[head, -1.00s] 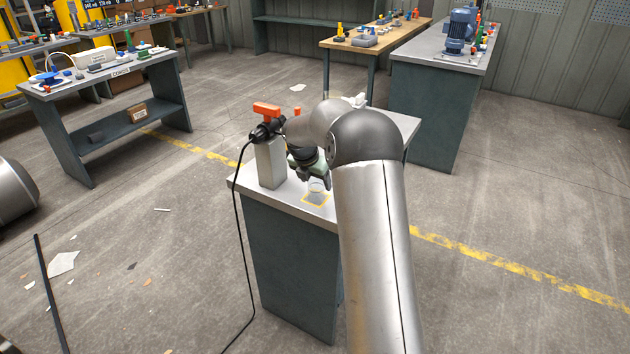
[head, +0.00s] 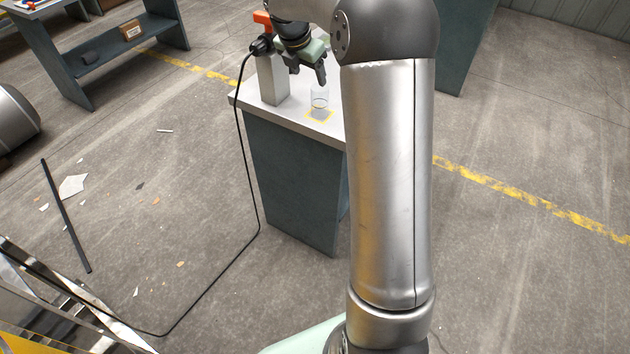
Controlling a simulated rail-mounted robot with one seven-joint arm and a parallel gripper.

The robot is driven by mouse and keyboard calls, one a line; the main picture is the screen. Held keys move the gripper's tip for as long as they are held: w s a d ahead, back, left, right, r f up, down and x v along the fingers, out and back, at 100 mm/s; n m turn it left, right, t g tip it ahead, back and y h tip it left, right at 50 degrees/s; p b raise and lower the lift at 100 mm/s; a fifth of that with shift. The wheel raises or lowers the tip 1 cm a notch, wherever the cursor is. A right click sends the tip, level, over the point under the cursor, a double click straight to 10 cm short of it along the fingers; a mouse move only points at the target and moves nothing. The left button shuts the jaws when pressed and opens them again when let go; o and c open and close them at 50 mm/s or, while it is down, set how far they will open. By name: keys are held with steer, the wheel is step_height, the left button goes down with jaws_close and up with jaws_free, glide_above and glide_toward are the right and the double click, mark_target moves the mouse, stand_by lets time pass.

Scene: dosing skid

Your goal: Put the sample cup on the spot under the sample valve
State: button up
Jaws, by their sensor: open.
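The sample cup (head: 320,97) is small and clear, and stands upright at the back part of a yellow-outlined spot (head: 320,117) on the stand's light top. Whether its base is fully inside the outline is hard to tell.
The grey block (head: 272,82) stands close left of the spot. A black cable (head: 240,160) runs from the valve to the floor. My arm hides the right part of the stand top (head: 290,112). A shelf bench (head: 120,40) is at the far left.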

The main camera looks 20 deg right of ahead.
steer(key=s+a+f+m+y, duration=0.1)
steer(key=s+a+m, duration=0.3)
steer(key=s+m, duration=0.4)
steer(key=s+a+f+m+g+y, duration=0.1)
steer(key=s+a+f+m, duration=0.2)
steer(key=s, duration=1.3)
steer(key=s+a+f+m+g+y, duration=0.1)
steer(key=s+a+f+m, duration=0.1)
steer(key=s+a+m, duration=0.5)
steer(key=s+m, duration=0.5)
steer(key=s, duration=0.1)
steer(key=shift+m+y, duration=0.3)
